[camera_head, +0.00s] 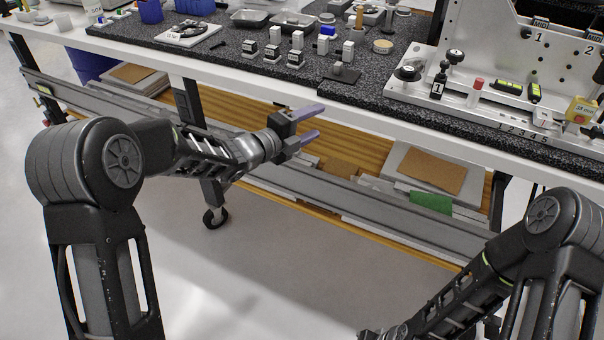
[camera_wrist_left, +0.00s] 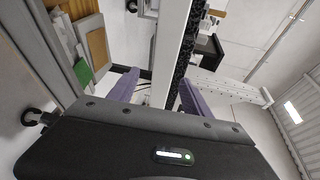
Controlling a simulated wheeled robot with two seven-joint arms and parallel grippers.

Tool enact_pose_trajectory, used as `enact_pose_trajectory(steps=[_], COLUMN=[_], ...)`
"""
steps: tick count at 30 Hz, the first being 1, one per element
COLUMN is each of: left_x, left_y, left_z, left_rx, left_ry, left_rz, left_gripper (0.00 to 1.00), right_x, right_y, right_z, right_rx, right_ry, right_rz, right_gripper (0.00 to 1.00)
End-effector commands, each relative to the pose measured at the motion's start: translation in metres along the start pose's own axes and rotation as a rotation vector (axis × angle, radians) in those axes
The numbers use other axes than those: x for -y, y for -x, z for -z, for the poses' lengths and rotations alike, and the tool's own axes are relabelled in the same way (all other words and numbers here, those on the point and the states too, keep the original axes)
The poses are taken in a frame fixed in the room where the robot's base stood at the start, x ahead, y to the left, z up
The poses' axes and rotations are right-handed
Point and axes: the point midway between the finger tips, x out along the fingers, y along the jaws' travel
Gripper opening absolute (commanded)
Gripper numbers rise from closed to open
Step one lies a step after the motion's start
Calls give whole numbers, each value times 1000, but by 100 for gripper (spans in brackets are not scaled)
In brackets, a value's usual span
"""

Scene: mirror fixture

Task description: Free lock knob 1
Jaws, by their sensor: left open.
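The mirror fixture (camera_head: 480,97) stands at the right of the bench in the head view. A black tag marked 1 (camera_head: 438,86) is on its base, beside a black ball-topped knob (camera_head: 455,57) and a wider black knob (camera_head: 408,71). I cannot tell for sure which is lock knob 1. My left gripper (camera_head: 313,121) has purple fingers spread apart and empty. It is in front of the bench edge, well left of the knobs. It also shows in the left wrist view (camera_wrist_left: 158,92), with nothing between the fingers. My right arm is at the lower right; its fingers are out of view.
The bench's white front edge (camera_head: 355,118) lies between my left gripper and the fixture. Small blocks (camera_head: 272,52), trays and a blue bin (camera_head: 150,11) stand on the dark bench top. A lower shelf (camera_head: 350,160) holds boards. A red knob (camera_head: 478,84) is on the fixture base.

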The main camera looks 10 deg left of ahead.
Motion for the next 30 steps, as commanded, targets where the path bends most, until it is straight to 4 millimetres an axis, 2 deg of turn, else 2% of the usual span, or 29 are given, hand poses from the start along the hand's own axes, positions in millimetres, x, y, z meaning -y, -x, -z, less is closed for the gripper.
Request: enact_pose_trajectory(steps=[6, 16, 22, 30], left_x=[-47, -109, -128, -132], left_y=[5, 19, 26, 27], left_z=[5, 21, 27, 29], left_rx=[73, 185, 228, 238], left_ry=[349, 747, 872, 899], left_rz=[-94, -208, -240, -248], left_gripper=[57, 57, 57, 57], right_x=[3, 5, 6, 6], right_y=[7, 15, 16, 16], right_z=[0, 1, 1, 1], right_rx=[0, 0, 0, 0], right_ry=[0, 0, 0, 0], right_rz=[0, 0, 0, 0], right_gripper=[36, 36, 36, 36])
